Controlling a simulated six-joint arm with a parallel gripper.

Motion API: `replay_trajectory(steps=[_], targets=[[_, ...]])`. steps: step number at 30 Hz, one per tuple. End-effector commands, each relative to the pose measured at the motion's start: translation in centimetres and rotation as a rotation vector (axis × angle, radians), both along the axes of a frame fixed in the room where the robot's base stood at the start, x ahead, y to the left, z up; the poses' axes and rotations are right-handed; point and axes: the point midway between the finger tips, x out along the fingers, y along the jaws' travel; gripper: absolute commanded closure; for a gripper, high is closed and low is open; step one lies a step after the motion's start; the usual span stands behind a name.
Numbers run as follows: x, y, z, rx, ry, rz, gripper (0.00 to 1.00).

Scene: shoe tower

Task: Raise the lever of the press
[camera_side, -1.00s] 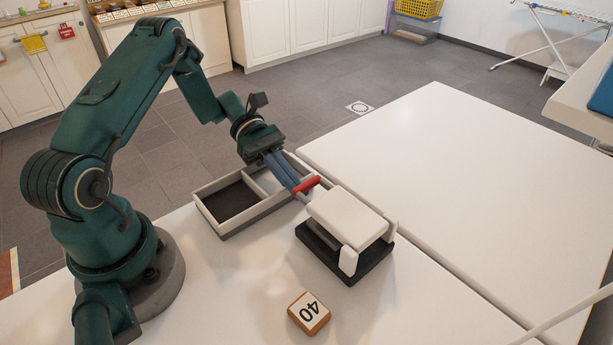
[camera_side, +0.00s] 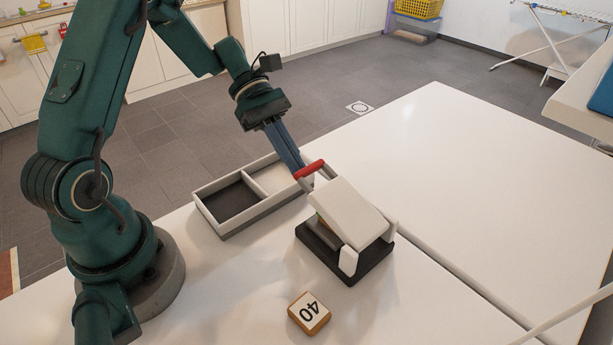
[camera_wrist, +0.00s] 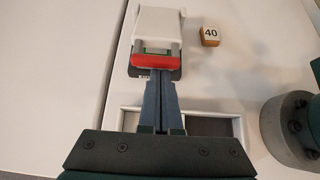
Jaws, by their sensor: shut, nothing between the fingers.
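The press (camera_side: 347,216) stands on the white table, with a white lid over a black base (camera_side: 345,262). Its lever has a red handle (camera_side: 309,169) on the near-arm side, and the lid is tilted with the handle side raised. The handle also shows in the wrist view (camera_wrist: 156,61). My gripper (camera_side: 298,168) is shut and empty, its blue-grey fingers pointing down at the handle. The fingertips are at or just under the red bar; I cannot tell whether they touch it. In the wrist view the closed fingers (camera_wrist: 161,80) end at the bar.
A grey two-compartment tray (camera_side: 235,228) lies left of the press, below my wrist. A wooden block marked 40 (camera_side: 309,314) sits in front of the press. The table to the right (camera_side: 450,170) is clear.

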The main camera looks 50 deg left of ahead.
Motion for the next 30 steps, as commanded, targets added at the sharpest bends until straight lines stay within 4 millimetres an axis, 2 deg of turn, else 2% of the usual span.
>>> replay_trajectory(steps=[1, 11, 20, 30], targets=[[0.0, -0.3, 0.9, 0.045, -0.009, -0.006, 1.0], [0.1, -2.5, 5.5, 0.344, -0.015, -0.01, 1.0], [0.1, -5.7, 9.0, 0.623, -0.015, -0.012, 1.0], [0.0, -9.2, 11.2, 0.628, -0.001, -0.003, 1.0]])
